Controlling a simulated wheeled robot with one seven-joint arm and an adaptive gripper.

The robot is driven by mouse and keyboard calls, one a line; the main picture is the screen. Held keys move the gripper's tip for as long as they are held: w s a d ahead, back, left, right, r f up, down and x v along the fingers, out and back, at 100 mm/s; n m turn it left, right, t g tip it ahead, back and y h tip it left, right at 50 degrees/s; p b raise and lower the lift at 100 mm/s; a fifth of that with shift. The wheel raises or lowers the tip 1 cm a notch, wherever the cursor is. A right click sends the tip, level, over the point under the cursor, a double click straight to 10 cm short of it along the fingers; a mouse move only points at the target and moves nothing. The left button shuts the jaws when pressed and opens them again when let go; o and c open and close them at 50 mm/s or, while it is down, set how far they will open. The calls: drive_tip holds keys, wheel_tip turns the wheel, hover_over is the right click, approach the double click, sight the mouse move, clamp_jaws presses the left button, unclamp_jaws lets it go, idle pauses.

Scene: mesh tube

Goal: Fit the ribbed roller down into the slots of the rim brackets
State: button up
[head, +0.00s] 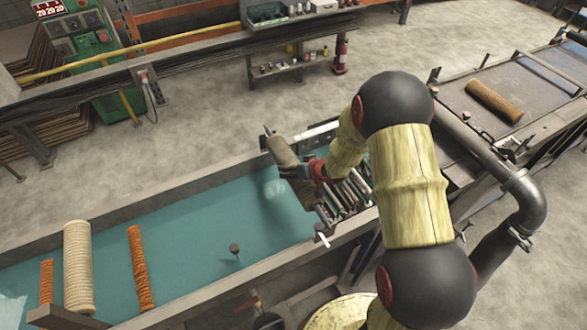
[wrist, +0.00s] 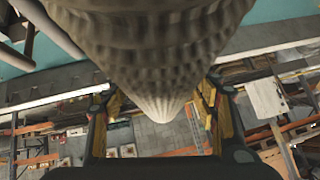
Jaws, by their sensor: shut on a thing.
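The ribbed roller (wrist: 150,60), grey-brown with ridges, fills the upper middle of the wrist view, its tapered-looking end toward the bottom. My gripper (wrist: 160,118) has a finger on each side of it and is shut on it. In the head view the roller (head: 285,160) slants over the right part of the teal trough, beside my gripper (head: 312,172). My arm hides part of this area. A pale bracket-like piece (head: 322,236) shows at the trough's near rim. I cannot make out the slots, or whether the roller touches any bracket.
Several metal bars (head: 345,198) lie under my arm at the trough's right end. A pale ribbed roller (head: 78,268) and orange rolls (head: 140,268) lie across the left end. A small peg (head: 234,250) stands in the teal trough (head: 195,225). A brown roll (head: 495,101) lies on the right-hand table.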

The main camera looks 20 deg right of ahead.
drive_tip(key=shift+f+b, duration=1.05)
drive_tip(key=shift+f, duration=0.65)
drive_tip(key=shift+f, duration=0.1)
drive_tip(key=o, duration=2)
drive_tip(key=shift+s+f, duration=0.1)
drive_tip(key=shift+f, duration=0.05)
drive_tip(key=v, duration=1.2)
